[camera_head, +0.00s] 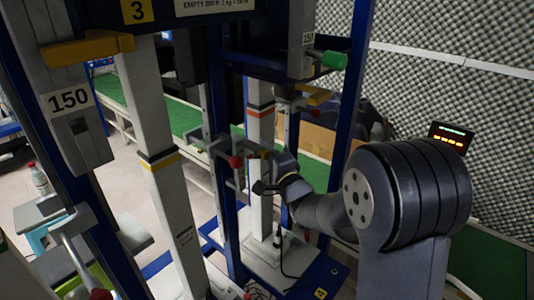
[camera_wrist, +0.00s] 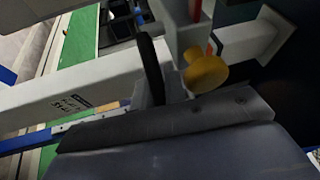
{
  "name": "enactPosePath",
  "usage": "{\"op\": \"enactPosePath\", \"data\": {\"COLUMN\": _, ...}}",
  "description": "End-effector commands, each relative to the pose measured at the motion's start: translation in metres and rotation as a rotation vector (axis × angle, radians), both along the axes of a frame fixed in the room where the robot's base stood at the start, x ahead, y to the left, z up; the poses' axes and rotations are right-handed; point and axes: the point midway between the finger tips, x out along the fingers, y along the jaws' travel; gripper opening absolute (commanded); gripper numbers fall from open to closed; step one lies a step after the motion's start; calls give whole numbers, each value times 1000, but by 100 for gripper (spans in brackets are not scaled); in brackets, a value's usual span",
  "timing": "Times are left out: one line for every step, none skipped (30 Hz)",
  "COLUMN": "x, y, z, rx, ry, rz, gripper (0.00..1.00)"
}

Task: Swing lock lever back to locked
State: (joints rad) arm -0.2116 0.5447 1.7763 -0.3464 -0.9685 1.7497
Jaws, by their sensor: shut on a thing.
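My gripper (camera_head: 268,174) reaches in from the right to a white upright post inside the blue frame. In the wrist view, a dark finger (camera_wrist: 150,66) stands beside a yellow knob (camera_wrist: 205,72), which I take as the lock lever's end. My gripper is shut on the lever, though the exact grip is partly hidden by the gripper body. In the head view a small yellow end (camera_head: 263,155) shows just above my gripper. A red knob (camera_head: 236,162) on a grey bar is a little to its left.
Blue frame uprights (camera_head: 346,110) stand close to my arm. A green-handled lever (camera_head: 333,60) sticks out above. A white post with a yellow band (camera_head: 160,160) stands at left, near a grey block marked 150 (camera_head: 75,120). A cable hangs below my gripper.

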Motion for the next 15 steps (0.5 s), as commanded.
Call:
{"op": "enactPosePath", "data": {"x": 0, "y": 0, "z": 0, "rx": 0, "ry": 1, "rz": 0, "gripper": 0}}
{"op": "enactPosePath", "data": {"x": 0, "y": 0, "z": 0, "rx": 0, "ry": 1, "rz": 0, "gripper": 0}}
{"op": "enactPosePath", "data": {"x": 0, "y": 0, "z": 0, "rx": 0, "ry": 1, "rz": 0, "gripper": 0}}
{"op": "enactPosePath", "data": {"x": 0, "y": 0, "z": 0, "rx": 0, "ry": 1, "rz": 0, "gripper": 15}}
{"op": "enactPosePath", "data": {"x": 0, "y": 0, "z": 0, "rx": 0, "ry": 1, "rz": 0, "gripper": 17}}
{"op": "enactPosePath", "data": {"x": 0, "y": 0, "z": 0, "rx": 0, "ry": 1, "rz": 0, "gripper": 20}}
{"op": "enactPosePath", "data": {"x": 0, "y": 0, "z": 0, "rx": 0, "ry": 1, "rz": 0, "gripper": 23}}
{"op": "enactPosePath", "data": {"x": 0, "y": 0, "z": 0, "rx": 0, "ry": 1, "rz": 1, "gripper": 25}}
{"op": "enactPosePath", "data": {"x": 0, "y": 0, "z": 0, "rx": 0, "ry": 1, "rz": 1, "gripper": 28}}
{"op": "enactPosePath", "data": {"x": 0, "y": 0, "z": 0, "rx": 0, "ry": 1, "rz": 1, "gripper": 31}}
{"op": "enactPosePath", "data": {"x": 0, "y": 0, "z": 0, "rx": 0, "ry": 1, "rz": 1, "gripper": 33}}
{"op": "enactPosePath", "data": {"x": 0, "y": 0, "z": 0, "rx": 0, "ry": 1, "rz": 1, "gripper": 34}}
{"op": "enactPosePath", "data": {"x": 0, "y": 0, "z": 0, "rx": 0, "ry": 1, "rz": 1, "gripper": 34}}
{"op": "enactPosePath", "data": {"x": 0, "y": 0, "z": -1, "rx": 0, "ry": 1, "rz": 1, "gripper": 34}}
{"op": "enactPosePath", "data": {"x": 0, "y": 0, "z": 0, "rx": 0, "ry": 1, "rz": 1, "gripper": 34}}
